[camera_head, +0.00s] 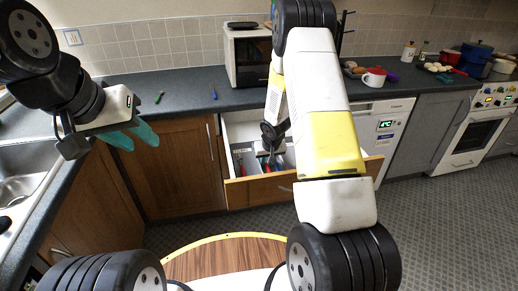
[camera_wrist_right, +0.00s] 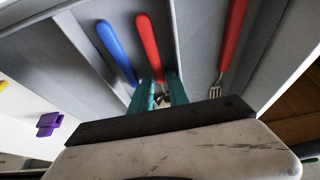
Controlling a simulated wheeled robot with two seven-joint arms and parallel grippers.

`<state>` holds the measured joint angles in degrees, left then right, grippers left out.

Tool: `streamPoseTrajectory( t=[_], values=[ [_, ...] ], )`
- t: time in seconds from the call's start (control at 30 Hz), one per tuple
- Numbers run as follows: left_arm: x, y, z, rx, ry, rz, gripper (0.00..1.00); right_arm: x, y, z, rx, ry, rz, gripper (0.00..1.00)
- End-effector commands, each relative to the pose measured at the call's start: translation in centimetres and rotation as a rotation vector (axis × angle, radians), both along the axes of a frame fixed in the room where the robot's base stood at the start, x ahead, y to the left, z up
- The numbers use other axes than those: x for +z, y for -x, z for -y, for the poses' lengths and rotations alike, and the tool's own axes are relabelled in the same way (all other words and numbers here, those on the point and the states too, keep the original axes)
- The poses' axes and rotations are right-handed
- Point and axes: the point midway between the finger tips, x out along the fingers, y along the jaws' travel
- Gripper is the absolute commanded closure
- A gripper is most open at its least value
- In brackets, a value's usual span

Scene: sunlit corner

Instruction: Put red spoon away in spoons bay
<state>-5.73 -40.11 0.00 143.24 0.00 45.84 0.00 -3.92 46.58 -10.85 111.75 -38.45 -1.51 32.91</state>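The red spoon (camera_wrist_right: 149,45) lies in a grey bay, its handle pointing away from my right wrist camera; its metal end runs between the teal fingers of my right gripper (camera_wrist_right: 161,80). The fingers stand close on either side of its neck; whether they press on it is unclear, and its bowl is hidden. A blue-handled piece (camera_wrist_right: 115,50) lies in the same bay to the left, its metal end hidden. In the head view my right arm reaches down into the open drawer (camera_head: 234,194).
A red fork (camera_wrist_right: 232,40) lies in the adjoining bay on the right, past a grey divider. A purple item (camera_wrist_right: 48,123) lies left of the tray. On the counter are a microwave (camera_head: 248,58), a blue item (camera_head: 214,94), a green item (camera_head: 159,97) and a red-and-white mug (camera_head: 374,77).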

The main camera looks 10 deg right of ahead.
Motion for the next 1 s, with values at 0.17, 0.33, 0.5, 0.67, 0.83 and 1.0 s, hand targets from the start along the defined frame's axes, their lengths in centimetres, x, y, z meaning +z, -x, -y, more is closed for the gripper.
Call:
streamPoseTrajectory(
  t=[0.17, 0.33, 0.5, 0.67, 0.83, 1.0],
  values=[
    [0.0, 0.0, 0.0, 0.0, 0.0, 0.0, 0.64, 0.3, 0.0, 0.0, 0.0, 0.0, 0.001, 0.79],
    [0.0, 0.0, 0.0, 0.0, 0.0, 0.0, 0.64, 2.3, 0.5, 0.1, -0.002, -0.001, 0.004, 0.79],
    [0.0, 0.0, 0.0, 0.0, 0.0, 0.0, 0.64, 5.8, 2.0, 0.1, -0.002, -0.001, 0.005, 0.79],
    [0.0, 0.0, 0.0, 0.0, 0.0, 0.0, 0.64, 8.9, 3.3, 0.2, -0.001, -0.001, 0.004, 0.79],
    [0.0, 0.0, 0.0, 0.0, 0.0, 0.0, 0.64, 11.0, 4.3, 0.2, -0.001, 0.0, 0.002, 0.79],
    [0.0, 0.0, 0.0, 0.0, 0.0, 0.0, 0.64, 13.0, 5.0, 0.3, -0.006, 0.003, 0.009, 0.79]
  ],
)
